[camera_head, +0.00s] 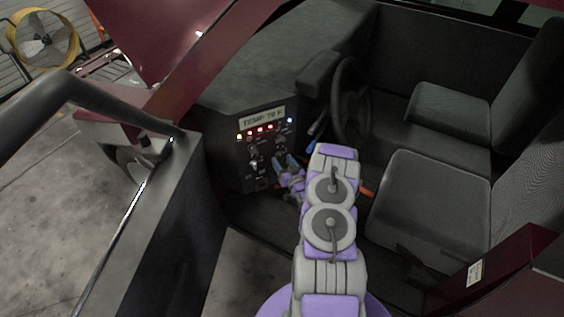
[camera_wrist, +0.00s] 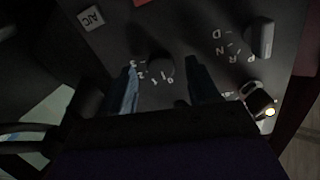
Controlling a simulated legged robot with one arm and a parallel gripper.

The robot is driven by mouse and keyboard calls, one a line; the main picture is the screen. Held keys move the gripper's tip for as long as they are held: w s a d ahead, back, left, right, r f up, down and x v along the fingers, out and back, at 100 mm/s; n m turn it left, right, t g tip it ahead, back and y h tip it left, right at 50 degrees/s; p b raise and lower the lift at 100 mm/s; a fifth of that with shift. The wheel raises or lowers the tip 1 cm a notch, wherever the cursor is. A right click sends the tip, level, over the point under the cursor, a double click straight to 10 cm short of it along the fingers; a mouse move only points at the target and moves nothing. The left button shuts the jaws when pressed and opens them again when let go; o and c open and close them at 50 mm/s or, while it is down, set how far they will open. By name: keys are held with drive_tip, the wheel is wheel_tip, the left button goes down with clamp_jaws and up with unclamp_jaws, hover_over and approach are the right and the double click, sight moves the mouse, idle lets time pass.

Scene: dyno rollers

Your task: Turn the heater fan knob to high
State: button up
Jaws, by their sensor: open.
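In the head view my gripper (camera_head: 285,163) is at the right part of the control panel (camera_head: 242,164), below the lit buttons. The fan knob is hard to make out there.
An A/C button (camera_wrist: 91,18) lies to the left in the wrist view. The head view shows the display (camera_head: 262,117), steering wheel (camera_head: 350,101), seats (camera_head: 426,205) and open door (camera_head: 170,225).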

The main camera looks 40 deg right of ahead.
drive_tip(key=shift+w+d, duration=0.15)
drive_tip(key=shift+w, duration=0.55)
drive_tip(key=c, duration=1)
drive_tip(key=shift+c, duration=0.2)
